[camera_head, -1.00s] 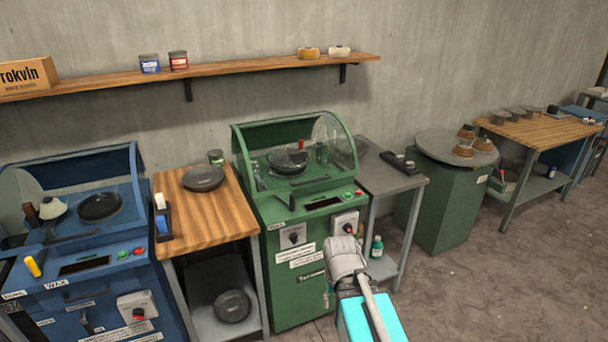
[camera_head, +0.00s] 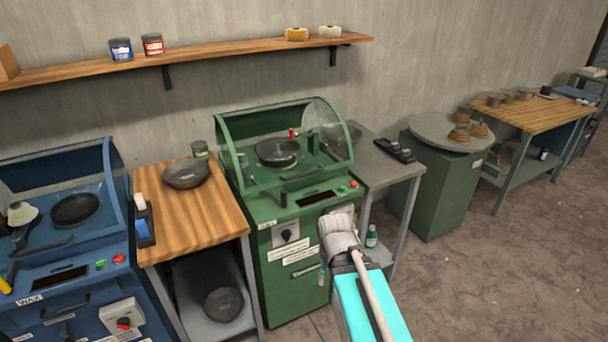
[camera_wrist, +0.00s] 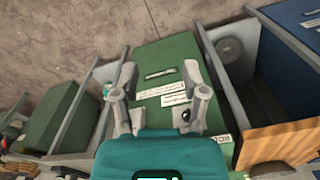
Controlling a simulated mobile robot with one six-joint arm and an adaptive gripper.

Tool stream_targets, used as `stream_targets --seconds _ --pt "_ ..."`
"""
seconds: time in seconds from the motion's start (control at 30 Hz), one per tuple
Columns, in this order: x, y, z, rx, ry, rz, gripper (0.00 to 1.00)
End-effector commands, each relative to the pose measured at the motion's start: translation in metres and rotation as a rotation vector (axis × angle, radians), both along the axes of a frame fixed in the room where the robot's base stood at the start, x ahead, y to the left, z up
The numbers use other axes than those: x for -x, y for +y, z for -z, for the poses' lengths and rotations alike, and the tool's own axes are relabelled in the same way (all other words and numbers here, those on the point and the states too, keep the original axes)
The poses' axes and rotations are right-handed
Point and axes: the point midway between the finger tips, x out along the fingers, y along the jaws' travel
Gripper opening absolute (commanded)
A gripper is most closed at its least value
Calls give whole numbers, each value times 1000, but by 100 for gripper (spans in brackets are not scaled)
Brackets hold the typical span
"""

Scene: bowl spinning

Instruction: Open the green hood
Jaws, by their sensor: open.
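The green hood (camera_head: 226,150) is the green-framed clear cover on the green machine (camera_head: 278,267). It sits down over the machine's top, with a dark pan (camera_head: 277,151) visible inside. A dark handle (camera_head: 284,198) shows at its lower front edge. My gripper shows in the wrist view (camera_wrist: 160,104), open and empty, with its two grey fingers apart over the machine's front. In the head view my arm's end is in front of the machine's right side, below the hood and apart from it; the fingertips cannot be made out there.
A blue machine (camera_head: 70,280) stands at the left. A wooden-topped table (camera_head: 200,220) with a dark bowl (camera_head: 187,173) is between the machines. A grey side table (camera_head: 380,170) and a round-topped green stand (camera_head: 435,190) are on the right. The floor at the right is clear.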

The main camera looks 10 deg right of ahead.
Motion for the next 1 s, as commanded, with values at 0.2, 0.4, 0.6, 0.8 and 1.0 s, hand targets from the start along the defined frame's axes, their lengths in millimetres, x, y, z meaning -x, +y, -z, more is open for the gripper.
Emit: stream_targets --seconds 0.2,0.4,0.6,0.8,1.0 --pt "-2 1 1 -6 -5 3 57" --pt "-26 5 7 -74 -68 42 57" --pt "-86 20 12 -257 -228 153 57" --pt "-169 30 0 -529 -447 361 57" --pt "-249 14 -27 -815 -647 631 57"
